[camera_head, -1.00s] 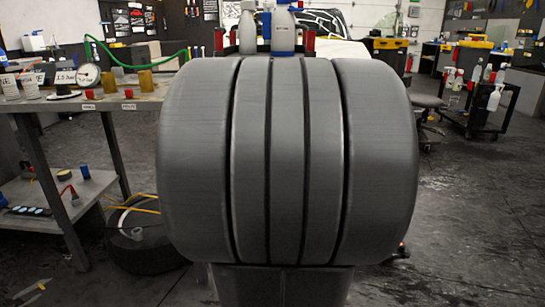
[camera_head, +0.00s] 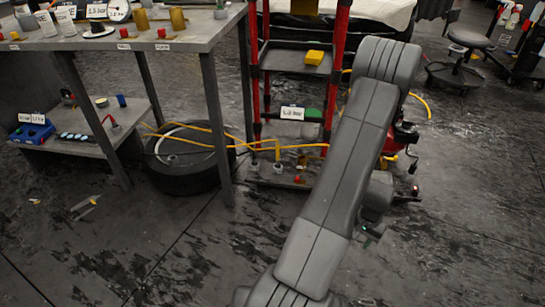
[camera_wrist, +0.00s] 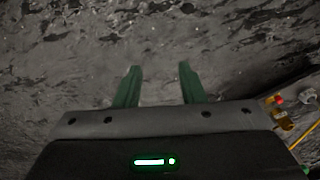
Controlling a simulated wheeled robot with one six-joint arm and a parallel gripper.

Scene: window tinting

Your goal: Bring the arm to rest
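My gripper (camera_wrist: 159,80) shows in the wrist view with its two green fingers apart and nothing between them. It points at the dark, streaked floor (camera_wrist: 150,35). In the head view my arm (camera_head: 345,170) rises from the bottom middle towards the upper right and bends down at its top. Most of my gripper is hidden behind the arm links there. No object is seen in its grasp.
A red-framed cart (camera_head: 257,70) with a yellow box (camera_head: 314,57) on a shelf stands behind the arm. A grey workbench (camera_head: 190,40) with jars is at left, a tire (camera_head: 185,160) beneath it. A stool (camera_head: 468,40) stands upper right. The floor at lower left is mostly clear.

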